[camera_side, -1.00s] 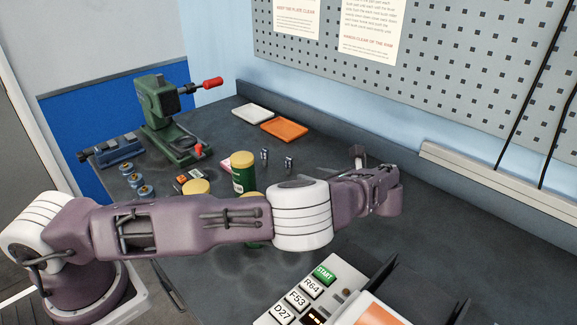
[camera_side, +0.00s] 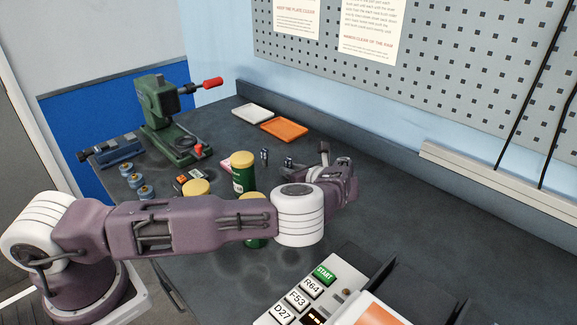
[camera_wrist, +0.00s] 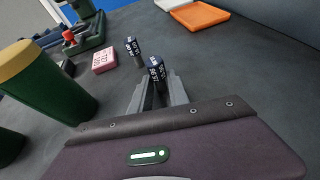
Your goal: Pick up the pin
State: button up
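Two small dark cylindrical pins with white lettering stand upright on the bench. In the wrist view the nearer pin (camera_wrist: 155,70) appears between the tips of my gripper (camera_wrist: 158,82), its lower part low between the fingers. The fingers are apart, with a gap on each side of it; I cannot tell whether it is fully between them or just beyond. The farther pin (camera_wrist: 133,49) stands ahead and to the left. In the side view my gripper (camera_side: 308,164) is just right of the two pins, the left one (camera_side: 264,156) and the right one (camera_side: 288,162).
Green jars with yellow lids (camera_side: 243,178) stand left of the pins. A pink block (camera_wrist: 104,60) lies beside the farther pin. Orange (camera_side: 284,129) and white trays (camera_side: 252,113) lie at the back. A green press (camera_side: 160,105) stands back left.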

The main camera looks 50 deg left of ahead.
grip_shut()
jog(key=shift+r, duration=0.15)
